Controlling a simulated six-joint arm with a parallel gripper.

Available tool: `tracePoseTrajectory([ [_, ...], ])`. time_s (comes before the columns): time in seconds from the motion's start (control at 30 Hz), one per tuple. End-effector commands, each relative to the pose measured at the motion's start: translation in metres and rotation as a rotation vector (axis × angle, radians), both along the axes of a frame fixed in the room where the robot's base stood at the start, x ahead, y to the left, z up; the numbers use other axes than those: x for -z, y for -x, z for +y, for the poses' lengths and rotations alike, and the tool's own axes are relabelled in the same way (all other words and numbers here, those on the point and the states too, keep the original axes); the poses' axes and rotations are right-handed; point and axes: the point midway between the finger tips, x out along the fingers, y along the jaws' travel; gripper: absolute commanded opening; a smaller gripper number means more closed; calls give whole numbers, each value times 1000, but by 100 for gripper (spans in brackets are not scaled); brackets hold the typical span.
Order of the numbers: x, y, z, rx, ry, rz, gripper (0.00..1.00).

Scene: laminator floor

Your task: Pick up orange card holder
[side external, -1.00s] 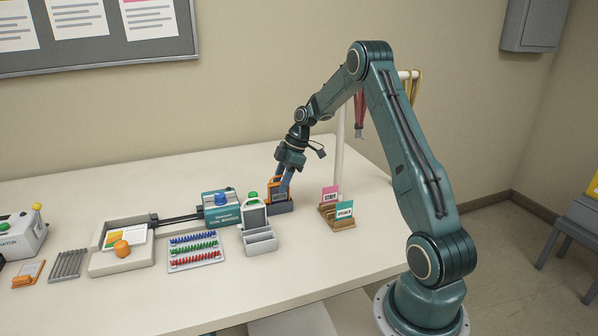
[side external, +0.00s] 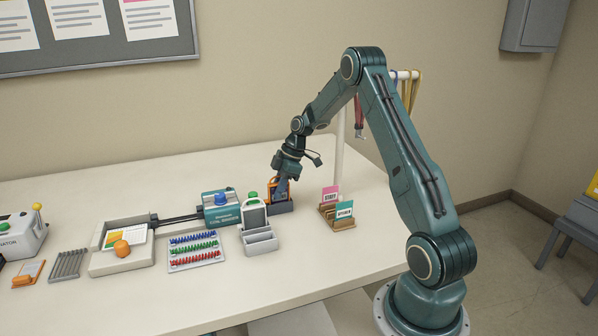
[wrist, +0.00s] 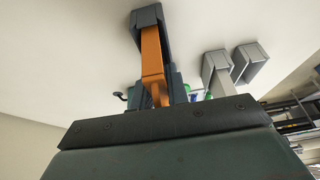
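The orange card holder (side external: 273,186) stands upright in a dark grey stand on the white table, its frame orange around a dark face. In the wrist view the orange holder (wrist: 153,58) shows edge-on as a narrow strip, its far end in the dark stand (wrist: 147,18). My gripper (side external: 281,190) points down over the holder, its fingers overlapping the holder's upper part. I cannot tell whether the fingers press on the holder. The holder is still in its stand.
A grey stand (side external: 262,240) with a framed card and the blue-topped machine (side external: 221,207) are close on the left. A wooden rack (side external: 335,222) with pink and teal cards is on the right, before a white pole (side external: 340,150). The table behind is clear.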

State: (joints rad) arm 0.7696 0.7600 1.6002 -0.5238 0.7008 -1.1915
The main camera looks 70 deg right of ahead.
Motion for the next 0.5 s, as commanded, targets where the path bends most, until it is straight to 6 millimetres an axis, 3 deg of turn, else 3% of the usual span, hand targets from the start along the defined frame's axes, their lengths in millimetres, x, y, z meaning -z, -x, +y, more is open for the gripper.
tracePoseTrajectory([
  [0.5,-5,0,0,-1,0,-2,0],
])
